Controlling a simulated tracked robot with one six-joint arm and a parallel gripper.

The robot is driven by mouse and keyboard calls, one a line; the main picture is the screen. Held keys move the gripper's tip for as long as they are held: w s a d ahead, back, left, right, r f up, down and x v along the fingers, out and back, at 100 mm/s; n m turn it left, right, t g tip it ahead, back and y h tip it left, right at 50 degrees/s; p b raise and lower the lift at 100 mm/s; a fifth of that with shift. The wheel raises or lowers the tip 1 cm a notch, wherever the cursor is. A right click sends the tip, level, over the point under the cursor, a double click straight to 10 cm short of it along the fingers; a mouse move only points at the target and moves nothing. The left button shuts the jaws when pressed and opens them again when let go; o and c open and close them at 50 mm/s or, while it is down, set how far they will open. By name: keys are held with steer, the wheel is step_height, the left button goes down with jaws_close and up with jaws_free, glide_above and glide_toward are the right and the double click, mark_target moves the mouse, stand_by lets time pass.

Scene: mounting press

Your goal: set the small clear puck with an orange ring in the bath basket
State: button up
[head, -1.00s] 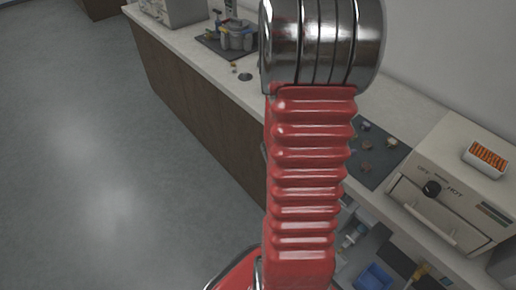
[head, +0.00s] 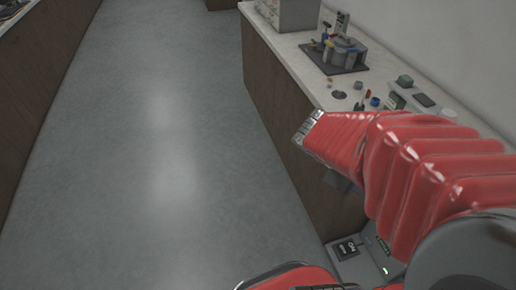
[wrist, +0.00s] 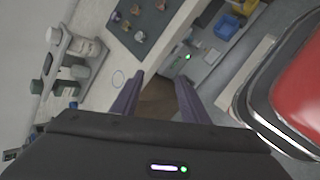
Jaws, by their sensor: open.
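My gripper (wrist: 158,85) shows in the wrist view, its two dark purple fingers apart with nothing between them. Several small round pieces (wrist: 138,36) lie on a dark mat (wrist: 155,14) beyond the fingers. They are too small to tell whether one is the clear puck with the orange ring. I cannot make out the bath basket in either view.
A pale device with grey blocks (head: 398,101) sits by the wall. A blue bin (wrist: 229,27) shows beyond the fingers. The floor (head: 150,170) left of the bench is clear.

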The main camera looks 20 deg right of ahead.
steer(key=w+a+r+m+t+y, duration=0.1)
steer(key=w+a+r+t+y, duration=0.1)
steer(key=a, duration=0.6)
steer(key=w+a+r+m+t+y, duration=0.1)
steer(key=w+a+r+t+y, duration=0.1)
steer(key=a, duration=0.7)
steer(key=w+a+r+m+t+y, duration=0.2)
steer(key=a+r+t+y, duration=0.1)
steer(key=a, duration=0.6)
steer(key=shift+w+a+r+y, duration=0.15)
steer(key=shift+r+y, duration=0.45)
steer(key=shift+r, duration=0.15)
steer(key=shift+o, duration=0.6)
steer(key=shift+c, duration=0.7)
steer(key=shift+c, duration=0.7)
steer(key=shift+d, duration=0.2)
steer(key=shift+c, duration=0.4)
